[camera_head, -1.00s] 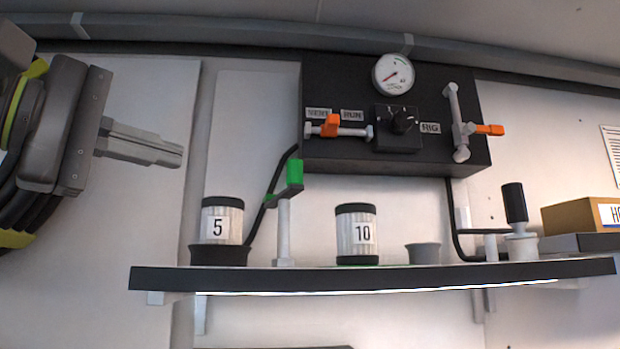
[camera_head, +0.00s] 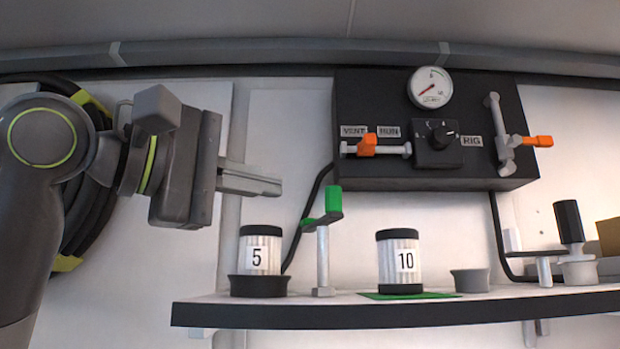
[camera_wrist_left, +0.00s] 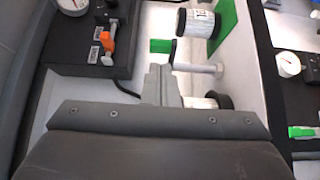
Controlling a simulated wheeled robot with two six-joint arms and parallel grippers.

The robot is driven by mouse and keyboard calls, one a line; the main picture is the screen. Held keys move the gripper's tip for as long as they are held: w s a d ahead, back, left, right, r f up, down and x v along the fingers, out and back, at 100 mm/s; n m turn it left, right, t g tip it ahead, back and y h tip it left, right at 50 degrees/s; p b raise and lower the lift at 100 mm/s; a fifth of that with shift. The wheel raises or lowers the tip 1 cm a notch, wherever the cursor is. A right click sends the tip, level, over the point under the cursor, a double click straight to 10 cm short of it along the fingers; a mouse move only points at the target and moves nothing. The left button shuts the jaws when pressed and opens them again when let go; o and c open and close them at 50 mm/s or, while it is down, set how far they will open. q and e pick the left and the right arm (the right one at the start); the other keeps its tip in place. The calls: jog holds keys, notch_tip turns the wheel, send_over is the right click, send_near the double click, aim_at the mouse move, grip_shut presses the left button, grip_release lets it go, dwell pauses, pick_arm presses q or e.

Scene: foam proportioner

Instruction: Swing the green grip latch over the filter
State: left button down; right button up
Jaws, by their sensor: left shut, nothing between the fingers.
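The green grip latch (camera_head: 333,202) sits on top of a grey post (camera_head: 323,260) on the shelf. It also shows in the left wrist view (camera_wrist_left: 161,46). The filter marked 5 (camera_head: 260,252) stands upright in a black cup (camera_head: 258,286), left of the post. The latch's arm is at the post and not over this filter. The filter marked 10 (camera_head: 399,262) stands upright right of the post, on a green patch. My left gripper (camera_head: 280,187) is shut and empty, above filter 5 and left of the latch, apart from both. My right gripper is not in view.
The shelf (camera_head: 400,313) also holds a grey cup (camera_head: 470,280) and a black-handled lever (camera_head: 568,222). A black panel (camera_head: 350,105) with a gauge (camera_head: 430,88) and orange-handled valves is above. A black hose (camera_head: 314,220) runs down behind the latch.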

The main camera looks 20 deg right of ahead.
aim_at(330, 198)
pick_arm(q)
jog(key=p+x, duration=0.2)
jog(key=x, duration=0.4)
jog(key=shift+r+p, duration=0.15)
jog(key=shift+p, duration=0.15)
jog(key=shift+w+d, duration=0.3)
jog(key=shift+d, duration=0.35)
